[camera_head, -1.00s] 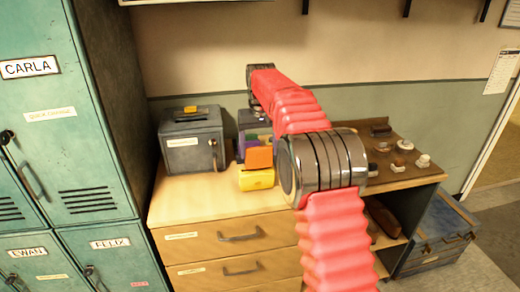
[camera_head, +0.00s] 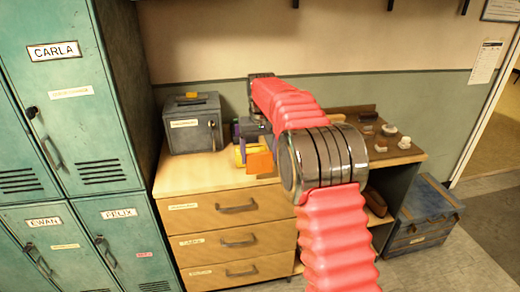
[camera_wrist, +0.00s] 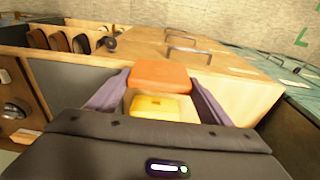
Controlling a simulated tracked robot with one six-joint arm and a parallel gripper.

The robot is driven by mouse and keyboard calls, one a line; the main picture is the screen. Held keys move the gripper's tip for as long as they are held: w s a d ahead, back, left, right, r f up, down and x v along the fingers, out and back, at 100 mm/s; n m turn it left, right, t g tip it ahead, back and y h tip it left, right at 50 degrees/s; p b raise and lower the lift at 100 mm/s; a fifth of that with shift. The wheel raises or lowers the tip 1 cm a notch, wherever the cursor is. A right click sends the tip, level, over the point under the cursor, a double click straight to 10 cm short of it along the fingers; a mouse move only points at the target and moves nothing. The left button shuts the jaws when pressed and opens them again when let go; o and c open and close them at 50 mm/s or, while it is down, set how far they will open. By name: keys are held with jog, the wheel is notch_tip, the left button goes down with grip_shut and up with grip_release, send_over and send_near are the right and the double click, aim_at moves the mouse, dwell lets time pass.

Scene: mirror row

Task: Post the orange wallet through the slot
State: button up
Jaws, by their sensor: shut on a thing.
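The orange wallet (camera_head: 261,162) is held between the purple fingers of my gripper (camera_head: 246,140), in front of the wooden drawer unit's top. In the wrist view the wallet (camera_wrist: 160,75) sits between the fingertips of my gripper (camera_wrist: 155,92), with a finger on each side. A yellow block (camera_wrist: 155,107) shows between the fingers, nearer the palm in the picture; in the head view the yellow block (camera_head: 239,155) is partly behind the wallet. I cannot tell whether it touches the wallet. A grey metal box (camera_head: 192,130) stands left of my gripper.
The wooden drawer unit (camera_head: 225,235) stands under my gripper. Green lockers (camera_head: 75,125) rise at its left. A yellow-orange item (camera_head: 192,95) lies on the grey box. A blue chest (camera_head: 425,205) stands on the floor.

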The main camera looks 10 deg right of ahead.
jog(key=s+f, duration=0.5)
jog(key=s, duration=0.3)
jog(key=s+f, duration=0.6)
jog(key=s, duration=0.2)
jog(key=shift+s+f, duration=0.25)
jog(key=shift+s, duration=0.05)
jog(key=shift+a, duration=0.1)
